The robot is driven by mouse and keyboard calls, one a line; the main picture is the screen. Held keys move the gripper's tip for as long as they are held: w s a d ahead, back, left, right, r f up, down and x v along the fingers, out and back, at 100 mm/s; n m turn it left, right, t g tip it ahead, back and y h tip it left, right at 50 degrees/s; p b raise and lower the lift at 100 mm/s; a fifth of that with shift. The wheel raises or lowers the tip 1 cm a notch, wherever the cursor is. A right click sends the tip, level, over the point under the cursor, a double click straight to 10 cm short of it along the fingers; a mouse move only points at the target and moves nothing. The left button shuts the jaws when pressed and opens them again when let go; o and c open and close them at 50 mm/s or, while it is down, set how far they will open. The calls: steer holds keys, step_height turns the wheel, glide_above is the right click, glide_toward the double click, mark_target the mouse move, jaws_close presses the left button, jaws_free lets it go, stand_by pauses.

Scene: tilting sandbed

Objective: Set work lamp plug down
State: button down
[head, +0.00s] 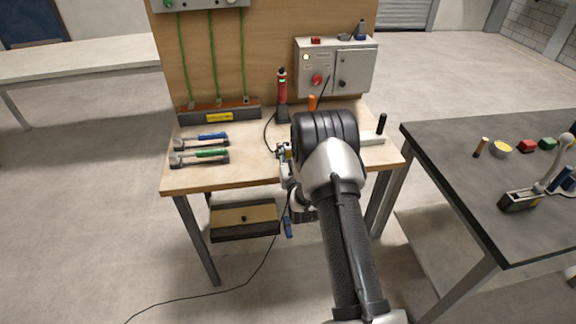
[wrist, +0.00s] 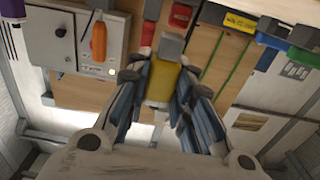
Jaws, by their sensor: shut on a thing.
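My gripper (head: 284,152) is at the front of the wooden workbench, left of my wrist, partly hidden by my arm. In the wrist view my gripper (wrist: 160,88) has its fingers closed on both sides of a yellow body with a grey end, which I take as the work lamp plug (wrist: 162,80). A small yellow part of the plug (head: 287,150) shows in the head view. A red work lamp (head: 282,86) with a dark base stands upright at the back of the bench. A dark cable curves from near it toward my gripper. Contact between plug and bench cannot be told.
Blue-handled (head: 213,136) and green-handled (head: 210,154) tools lie at the bench's left. A grey control box (head: 337,67) stands behind, and an orange handle (head: 312,103) is near it. A drawer (head: 244,220) hangs below. A dark table (head: 460,180) stands right. Cable trails across the floor.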

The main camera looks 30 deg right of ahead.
steer(key=shift+f+b, duration=0.65)
steer(key=shift+f, duration=1.7)
steer(key=shift+f, duration=0.1)
steer(key=shift+f, duration=0.1)
steer(key=c, duration=1.4)
jaws_free()
